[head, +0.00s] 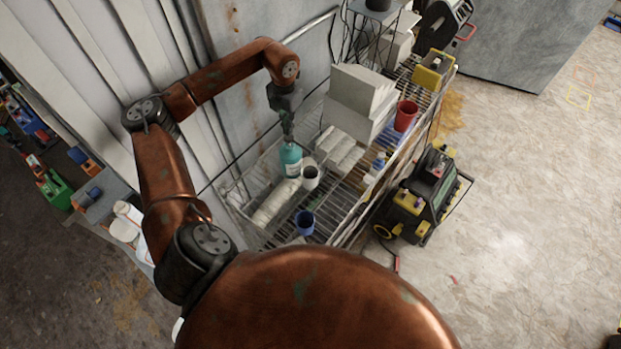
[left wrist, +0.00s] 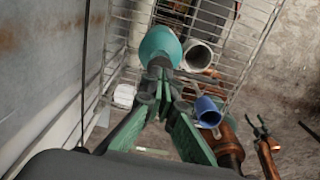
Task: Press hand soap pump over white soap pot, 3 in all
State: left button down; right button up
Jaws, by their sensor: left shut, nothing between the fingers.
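The teal hand soap bottle (head: 291,161) with a white label stands upright in the wire shelf's basket. The white soap pot (head: 310,178), open at the top, stands right beside it. My left gripper (head: 289,138) points down onto the top of the bottle, shut and empty; it hides the pump head. In the left wrist view the closed fingertips (left wrist: 160,68) overlap the near edge of the soap bottle (left wrist: 160,40), and the soap pot (left wrist: 198,54) is just to the right. My right gripper (left wrist: 256,124) shows small there, its fingers apart, away from the shelf.
A blue cup (head: 305,222) stands in front of the pot, and white rolls (head: 273,203) lie left of it. White boxes (head: 362,98) and a red cup (head: 405,115) are farther back. A black-green machine (head: 425,195) stands on the floor; open floor lies to the right.

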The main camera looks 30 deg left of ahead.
pick_arm(q)
jog(key=shift+f, duration=0.15)
jog(key=shift+f+b, duration=1.25)
jog(key=shift+f, duration=0.55)
jog(key=shift+r, duration=0.2)
jog(key=shift+r+p, duration=0.9)
jog(key=shift+r, duration=0.8)
jog(key=shift+f, duration=0.25)
